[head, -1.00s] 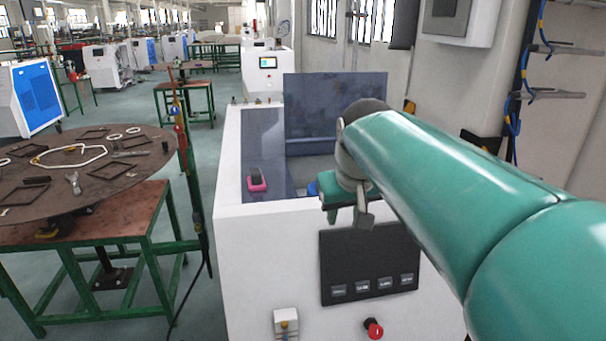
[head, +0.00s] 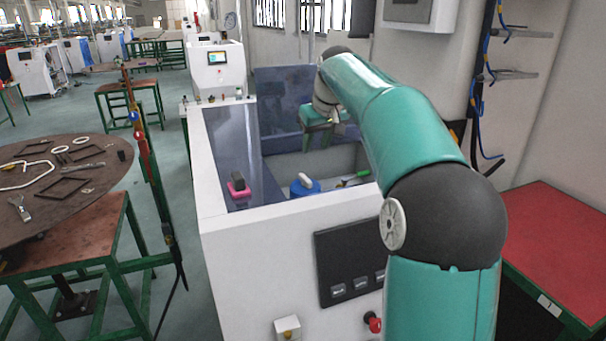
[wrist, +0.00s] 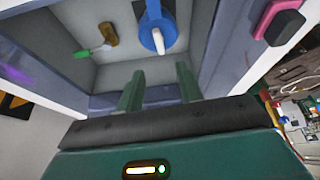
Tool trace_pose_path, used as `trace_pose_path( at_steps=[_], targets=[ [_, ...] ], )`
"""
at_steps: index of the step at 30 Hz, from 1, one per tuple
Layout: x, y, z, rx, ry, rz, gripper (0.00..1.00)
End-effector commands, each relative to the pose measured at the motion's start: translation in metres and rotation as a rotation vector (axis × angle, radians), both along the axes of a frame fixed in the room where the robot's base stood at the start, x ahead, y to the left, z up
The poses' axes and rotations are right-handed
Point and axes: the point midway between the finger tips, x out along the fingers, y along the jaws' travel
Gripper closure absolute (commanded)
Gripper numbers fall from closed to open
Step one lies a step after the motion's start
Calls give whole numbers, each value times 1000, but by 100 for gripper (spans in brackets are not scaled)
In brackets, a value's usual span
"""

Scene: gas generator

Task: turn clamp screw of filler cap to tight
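The blue filler cap (head: 304,188) sits in the open bay of the white machine. A pale clamp screw handle (head: 305,180) lies across its top. In the wrist view the cap (wrist: 152,30) is at the top centre with the pale handle (wrist: 158,41) on it. My gripper (head: 318,128) is above and beyond the cap in the head view, apart from it. The wrist view shows the two green fingers of my gripper (wrist: 160,76) spread apart with nothing between them. How tight the screw is cannot be told.
A green-handled item (head: 356,178) lies in the bay right of the cap. A pink and black part (head: 238,186) sits on the machine's left ledge. The raised dark lid (head: 285,95) stands behind the bay. A round table (head: 100,190) is left, a red-topped table (head: 555,235) right.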

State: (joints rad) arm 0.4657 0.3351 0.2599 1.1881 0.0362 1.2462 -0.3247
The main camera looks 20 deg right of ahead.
Motion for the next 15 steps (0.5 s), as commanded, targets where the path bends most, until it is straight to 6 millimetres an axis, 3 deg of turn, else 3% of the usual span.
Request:
trace_pose_path(
  at_steps=[1,15],
  targets=[
    [4,-1,-14,4,12,0,64],
    [39,4,-97,4,9,1,64]
  ],
)
